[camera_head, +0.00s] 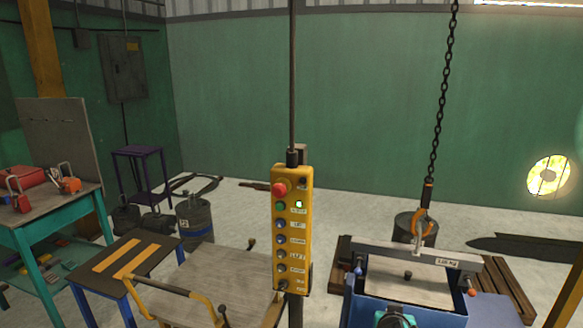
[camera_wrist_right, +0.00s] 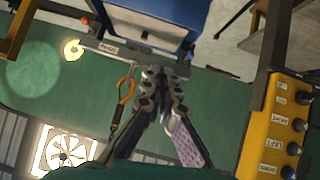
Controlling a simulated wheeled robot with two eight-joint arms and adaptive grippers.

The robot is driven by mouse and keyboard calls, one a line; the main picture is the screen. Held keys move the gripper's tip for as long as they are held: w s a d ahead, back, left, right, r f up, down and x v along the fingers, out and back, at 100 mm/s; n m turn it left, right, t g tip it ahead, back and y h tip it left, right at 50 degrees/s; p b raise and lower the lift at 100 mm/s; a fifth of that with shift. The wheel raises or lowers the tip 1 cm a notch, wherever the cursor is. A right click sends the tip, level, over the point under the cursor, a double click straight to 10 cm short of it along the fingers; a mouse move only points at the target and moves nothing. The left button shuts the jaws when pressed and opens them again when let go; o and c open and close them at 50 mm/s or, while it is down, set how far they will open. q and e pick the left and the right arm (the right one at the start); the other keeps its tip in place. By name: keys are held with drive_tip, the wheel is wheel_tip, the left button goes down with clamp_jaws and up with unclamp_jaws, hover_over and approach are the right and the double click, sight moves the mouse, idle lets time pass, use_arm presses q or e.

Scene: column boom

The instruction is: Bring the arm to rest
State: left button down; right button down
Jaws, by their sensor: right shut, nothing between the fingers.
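My right gripper (camera_wrist_right: 165,75) shows in the right wrist view with its fingers together and nothing between them. The yellow control pendant (camera_head: 292,230) hangs upright on its cable in the middle of the head view; it also stands at the right edge of the wrist view (camera_wrist_right: 262,135), apart from the fingers. A green light is lit near its top. An orange hook (camera_head: 428,205) on a chain holds the lifting beam (camera_head: 400,252) above a blue box (camera_head: 360,305). In the wrist view the gripper overlaps the beam; I cannot tell the gap. My left gripper is not in view.
A low cart (camera_head: 215,280) with a yellow handle stands left of the pendant. A teal workbench (camera_head: 40,220) with red tools is at the far left. A grey drum (camera_head: 195,220) stands behind the cart. A pallet (camera_head: 505,285) lies at the right. Bare floor shows toward the green wall.

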drive_tip(key=s+a+f+n+g+y, duration=0.1)
drive_tip(key=s+a, duration=0.3)
drive_tip(key=s, duration=0.6)
drive_tip(key=s+a+f+n+g+y, duration=0.2)
drive_tip(key=s+a+f+y, duration=0.1)
drive_tip(key=s, duration=0.6)
drive_tip(key=shift+s+a+f, duration=0.35)
drive_tip(key=shift+s+f, duration=0.05)
